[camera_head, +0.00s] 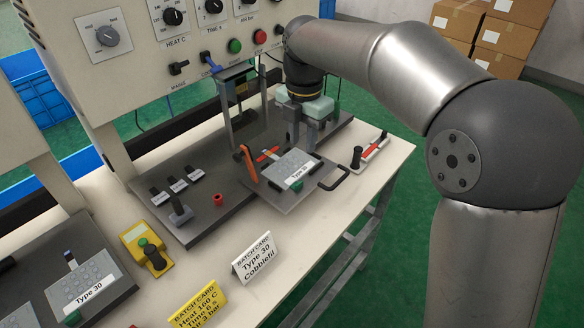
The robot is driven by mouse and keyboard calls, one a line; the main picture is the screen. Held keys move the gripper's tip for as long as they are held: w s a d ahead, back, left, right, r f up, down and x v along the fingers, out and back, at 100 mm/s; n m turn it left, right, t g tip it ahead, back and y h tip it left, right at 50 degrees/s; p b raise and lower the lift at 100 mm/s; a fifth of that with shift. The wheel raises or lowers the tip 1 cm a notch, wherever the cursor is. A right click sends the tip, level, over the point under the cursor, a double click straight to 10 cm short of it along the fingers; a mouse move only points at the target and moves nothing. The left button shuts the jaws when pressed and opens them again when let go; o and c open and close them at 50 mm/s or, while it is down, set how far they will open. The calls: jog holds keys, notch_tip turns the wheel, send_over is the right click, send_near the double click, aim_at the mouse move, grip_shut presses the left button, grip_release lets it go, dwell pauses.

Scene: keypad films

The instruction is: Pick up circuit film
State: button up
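A light grey film with several round pads and a white label (286,170) lies on the dark sliding plate of the press at centre. A similar film labelled "Type 30" (84,281) lies on a dark plate at the lower left. I cannot tell for certain which of them is the circuit film. My gripper (304,147) points down at the far right edge of the press plate's film. Its fingertips are close to that film, but contact cannot be made out. The finger gap is too small to judge.
An orange lever (249,164) and a black handle (334,177) stand by the plate. A red-and-white tool (373,148) lies to the right. Batch cards (255,257) stand at the table front. A control panel (180,45) rises behind. Cardboard boxes (505,35) are far right.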

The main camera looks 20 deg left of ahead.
send_over(302, 181)
jog(key=f, duration=0.7)
jog(key=shift+s+f, duration=0.3)
jog(key=shift+f, duration=0.1)
jog(key=shift+w+f+p, duration=0.15)
jog(key=shift+w+f, duration=0.05)
jog(key=shift+f, duration=1.1)
jog(key=shift+w+f+p, duration=0.15)
jog(key=shift+f, duration=1.1)
grip_shut()
